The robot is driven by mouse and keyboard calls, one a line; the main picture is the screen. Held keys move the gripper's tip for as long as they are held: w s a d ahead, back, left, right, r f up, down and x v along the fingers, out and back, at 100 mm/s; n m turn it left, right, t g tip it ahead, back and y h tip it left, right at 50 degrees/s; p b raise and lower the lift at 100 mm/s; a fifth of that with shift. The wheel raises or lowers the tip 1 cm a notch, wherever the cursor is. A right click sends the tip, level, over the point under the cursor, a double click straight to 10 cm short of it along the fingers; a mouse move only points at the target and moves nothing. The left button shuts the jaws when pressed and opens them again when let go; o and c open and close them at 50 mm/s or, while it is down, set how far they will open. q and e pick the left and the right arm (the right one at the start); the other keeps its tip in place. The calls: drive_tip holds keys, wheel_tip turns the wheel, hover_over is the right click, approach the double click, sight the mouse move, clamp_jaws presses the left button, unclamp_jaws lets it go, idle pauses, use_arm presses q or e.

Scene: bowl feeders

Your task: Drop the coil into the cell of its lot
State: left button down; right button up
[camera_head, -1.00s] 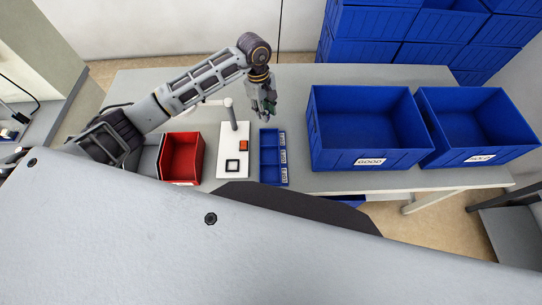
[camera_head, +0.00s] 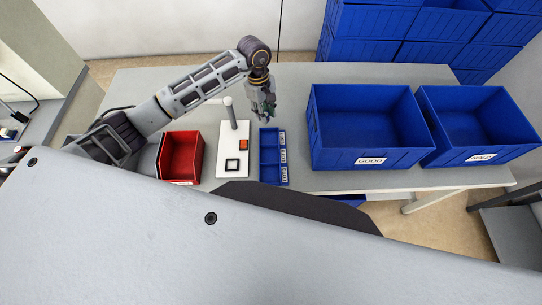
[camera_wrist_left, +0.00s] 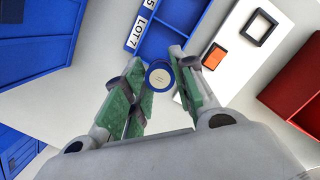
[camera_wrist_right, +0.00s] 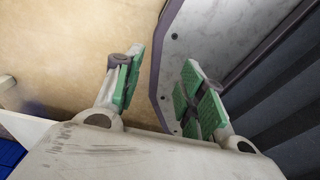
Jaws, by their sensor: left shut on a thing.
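My left gripper (camera_head: 264,117) is above the far end of the narrow blue lot tray (camera_head: 271,181) in the head view. In the left wrist view, my left gripper (camera_wrist_left: 163,75) is shut on the coil (camera_wrist_left: 160,76), a small round piece with a dark blue rim and pale face. The coil is held between the green finger pads, above the table. The tray (camera_wrist_left: 143,54) lies beyond it, with a white label reading "LOT 7" (camera_wrist_left: 141,28); a second label is cut off. In the right wrist view, my right gripper (camera_wrist_right: 162,72) is open and empty.
Left of the tray stand a white fixture plate (camera_head: 230,170) with a post and orange button (camera_head: 244,145), then a red bin (camera_head: 183,157). Right of it are large blue crates, one labelled "GOOD" (camera_head: 370,161) and another (camera_head: 482,157). The table's far strip is clear.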

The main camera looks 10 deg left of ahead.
use_arm(q)
drive_tip(key=shift+f, duration=0.9)
drive_tip(key=shift+f+b, duration=0.6)
drive_tip(key=shift+f, duration=0.75)
use_arm(e)
drive_tip(key=shift+w+d+f, duration=0.3)
drive_tip(key=shift+d+f, duration=0.1)
drive_tip(key=shift+d, duration=0.15)
drive_tip(key=shift+w+d+f, duration=0.25)
drive_tip(key=shift+d+f, duration=0.15)
drive_tip(key=shift+d, duration=0.15)
drive_tip(key=shift+a, duration=0.15)
use_arm(q)
drive_tip(key=c, duration=1.1)
unclamp_jaws()
use_arm(e)
drive_tip(key=shift+s, duration=0.2)
use_arm(q)
drive_tip(key=shift+r, duration=0.15)
drive_tip(key=shift+w+a+r, duration=0.15)
drive_tip(key=shift+a+r, duration=0.1)
drive_tip(key=shift+r, duration=1.7)
drive_tip(key=shift+w+a+r, duration=0.15)
drive_tip(key=shift+a+r, duration=0.15)
drive_tip(key=shift+r, duration=1.6)
drive_tip(key=shift+w+a+r, duration=0.15)
drive_tip(key=shift+a+r, duration=0.1)
drive_tip(key=shift+r, duration=1.7)
use_arm(e)
drive_tip(key=shift+w, duration=0.1)
